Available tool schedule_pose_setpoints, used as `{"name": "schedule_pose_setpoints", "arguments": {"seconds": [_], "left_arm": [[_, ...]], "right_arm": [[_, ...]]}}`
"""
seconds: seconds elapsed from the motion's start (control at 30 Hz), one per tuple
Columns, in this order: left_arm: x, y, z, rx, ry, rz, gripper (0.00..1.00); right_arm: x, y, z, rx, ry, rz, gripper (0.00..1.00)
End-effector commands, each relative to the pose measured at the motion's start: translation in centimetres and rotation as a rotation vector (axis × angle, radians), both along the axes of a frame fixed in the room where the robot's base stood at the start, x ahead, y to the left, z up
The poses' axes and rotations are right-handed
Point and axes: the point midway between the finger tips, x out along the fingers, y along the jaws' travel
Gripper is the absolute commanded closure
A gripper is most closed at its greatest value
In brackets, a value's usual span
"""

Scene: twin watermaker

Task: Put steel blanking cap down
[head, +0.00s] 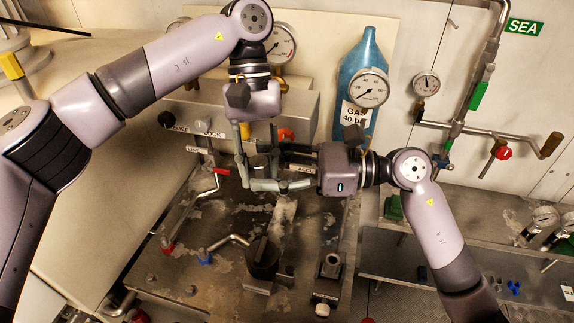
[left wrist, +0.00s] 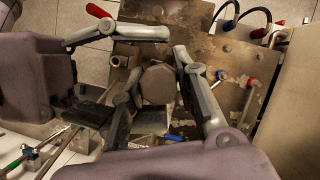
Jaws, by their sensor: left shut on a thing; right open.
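The steel blanking cap (left wrist: 158,83) is a brown-grey hexagonal piece in the left wrist view. My left gripper (head: 256,168) points down and is shut on it, with a finger on either side. In the head view the cap (head: 260,160) is small, dark and partly hidden by fingers. My right gripper (head: 268,166) comes in from the right and is open. Its two fingers reach left around the same spot, close to the left fingers. Whether the right fingers touch the cap I cannot tell. The cap is held above the stained metal bench (head: 225,268).
A dark round fitting (head: 263,257) and a small block with a ring (head: 331,264) stand on the bench below. Red and blue handled valves (head: 205,258) are at the left. Gauges (head: 368,87) and a blue gas bottle (head: 360,50) stand behind.

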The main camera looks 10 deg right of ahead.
Motion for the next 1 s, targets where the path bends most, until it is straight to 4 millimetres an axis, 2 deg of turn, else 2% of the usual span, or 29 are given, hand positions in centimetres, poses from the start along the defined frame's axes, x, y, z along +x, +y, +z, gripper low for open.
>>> {"name": "schedule_pose_setpoints", "arguments": {"seconds": [0.27, 0.97, 1.0], "left_arm": [[0.0, -0.01, 0.01, 0.0, 0.0, 0.0, 1.0], [0.24, 0.03, 0.02, -0.001, -0.006, 0.009, 1.0], [0.27, 0.05, 0.01, -0.002, -0.007, 0.011, 1.0]], "right_arm": [[0.02, 0.13, -0.01, 0.0, 0.001, 0.0, 0.47], [-0.39, 0.32, -0.01, -0.001, 0.001, 0.013, 0.94], [-0.43, 0.35, -0.01, -0.001, 0.0, 0.014, 0.67]]}}
